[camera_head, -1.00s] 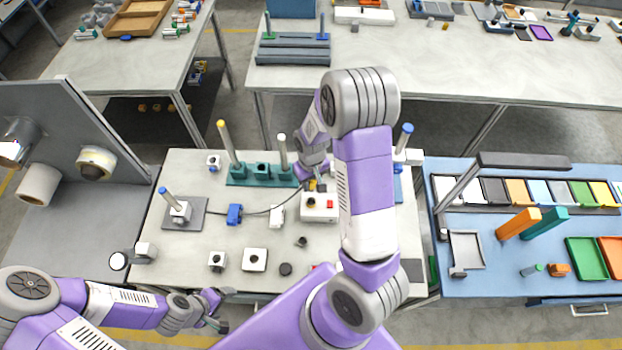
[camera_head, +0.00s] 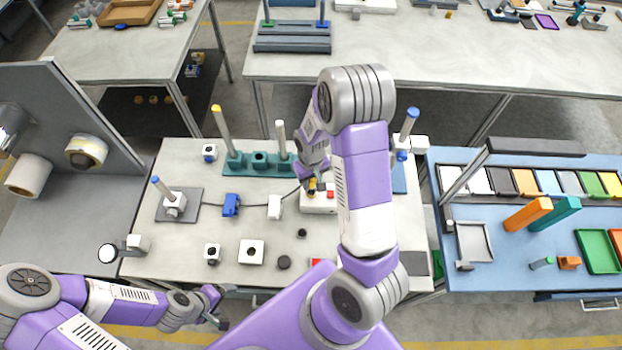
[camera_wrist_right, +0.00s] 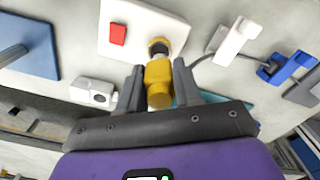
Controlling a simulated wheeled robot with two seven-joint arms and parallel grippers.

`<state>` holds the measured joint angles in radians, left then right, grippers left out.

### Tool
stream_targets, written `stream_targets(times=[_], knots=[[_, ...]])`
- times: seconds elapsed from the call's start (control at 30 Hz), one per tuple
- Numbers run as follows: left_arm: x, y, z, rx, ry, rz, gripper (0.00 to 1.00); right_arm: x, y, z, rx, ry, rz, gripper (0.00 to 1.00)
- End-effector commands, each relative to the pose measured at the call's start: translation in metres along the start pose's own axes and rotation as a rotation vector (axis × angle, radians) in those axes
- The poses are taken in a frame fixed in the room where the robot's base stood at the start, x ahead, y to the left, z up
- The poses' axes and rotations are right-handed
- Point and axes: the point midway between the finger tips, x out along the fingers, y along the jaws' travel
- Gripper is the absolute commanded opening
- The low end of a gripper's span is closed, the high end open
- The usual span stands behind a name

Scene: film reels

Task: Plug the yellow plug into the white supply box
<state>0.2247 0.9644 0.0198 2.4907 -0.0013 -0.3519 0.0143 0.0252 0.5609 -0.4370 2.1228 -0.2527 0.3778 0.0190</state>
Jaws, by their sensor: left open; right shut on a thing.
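The white supply box (camera_head: 318,209) stands at the middle of the workbench. It has a red switch (camera_wrist_right: 118,34) and a dark round socket with yellow around it (camera_wrist_right: 158,47). My right gripper (camera_wrist_right: 159,86) is shut on the yellow plug (camera_wrist_right: 158,84), just in front of this socket. The plug's front end lies at or against the opening; I cannot tell whether it is inside. In the head view the plug (camera_head: 311,186) shows below my right gripper, at the box's upper left. My left gripper (camera_head: 218,308) is open and empty at the bench's front edge.
A grey cable runs from a blue clip (camera_head: 231,205) past a white clip (camera_head: 275,207) towards the box. A teal holder (camera_head: 259,163) with posts stands behind. A grey plate (camera_head: 191,214) and several small blocks lie left and in front. The blue table is at right.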

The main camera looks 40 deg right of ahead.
Motion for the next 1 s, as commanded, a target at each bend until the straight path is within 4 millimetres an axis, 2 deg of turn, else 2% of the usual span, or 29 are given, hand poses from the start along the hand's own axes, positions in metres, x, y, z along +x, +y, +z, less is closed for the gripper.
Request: stream_targets(times=[0.83,0.87,1.0], knots=[[0.033,-0.012,-0.001,0.000,0.000,0.000,0.78,0.041,0.000,0.001,0.000,0.000,0.000,0.00],[0.031,-0.012,-0.001,0.000,0.000,0.000,0.78,0.039,0.000,0.001,0.000,0.000,0.000,0.38],[0.030,-0.011,-0.001,0.000,0.000,0.000,0.78,0.038,0.000,0.001,0.000,0.000,0.000,0.60]])
